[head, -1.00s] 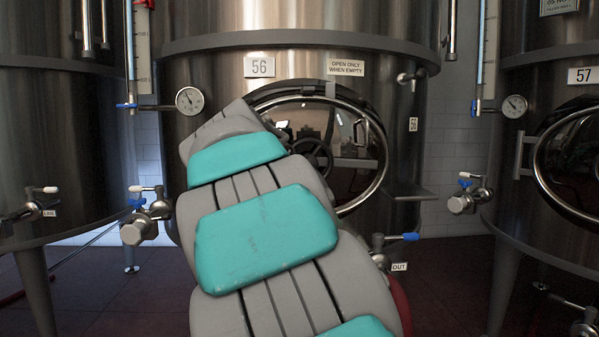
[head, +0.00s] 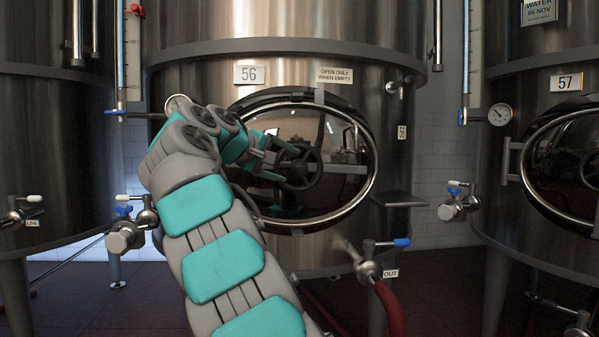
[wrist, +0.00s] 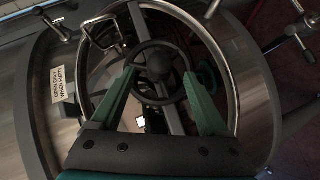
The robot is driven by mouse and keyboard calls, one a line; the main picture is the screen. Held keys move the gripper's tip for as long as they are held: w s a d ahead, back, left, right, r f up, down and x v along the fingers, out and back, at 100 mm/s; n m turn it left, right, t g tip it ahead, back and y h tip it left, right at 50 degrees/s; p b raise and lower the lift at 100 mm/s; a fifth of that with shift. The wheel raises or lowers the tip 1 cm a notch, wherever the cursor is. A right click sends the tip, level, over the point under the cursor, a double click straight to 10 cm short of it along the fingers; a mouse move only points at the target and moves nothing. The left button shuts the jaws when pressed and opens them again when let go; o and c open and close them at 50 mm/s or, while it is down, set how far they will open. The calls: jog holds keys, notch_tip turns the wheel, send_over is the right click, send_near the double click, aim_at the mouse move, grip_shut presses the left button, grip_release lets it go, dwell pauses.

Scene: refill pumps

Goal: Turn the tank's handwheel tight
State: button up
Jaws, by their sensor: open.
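The black handwheel (head: 305,168) sits on the oval steel door (head: 345,195) of tank 56. In the wrist view the handwheel (wrist: 158,64) faces me, with its hub and spokes showing. My gripper (head: 280,163) is at the wheel's left side in the head view. In the wrist view my gripper (wrist: 160,77) is open, one green finger on each side of the wheel's hub, tips overlapping the rim in the picture. Nothing is held between the fingers. I cannot tell whether the tips touch the rim.
An outlet valve with a blue handle (head: 401,242) and a red hose (head: 390,308) is below the door. A small steel shelf (head: 398,199) juts out at the right. Another valve (head: 125,236) is at the left. Tank 57 (head: 540,110) stands to the right.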

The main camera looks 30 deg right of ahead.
aim_at(298, 169)
jog(key=x, duration=0.6)
jog(key=shift+w+d+f, duration=0.1)
jog(key=shift+d+f, duration=0.05)
jog(key=shift+d, duration=0.15)
jog(key=shift+c, duration=0.2)
grip_shut()
dwell(0.9)
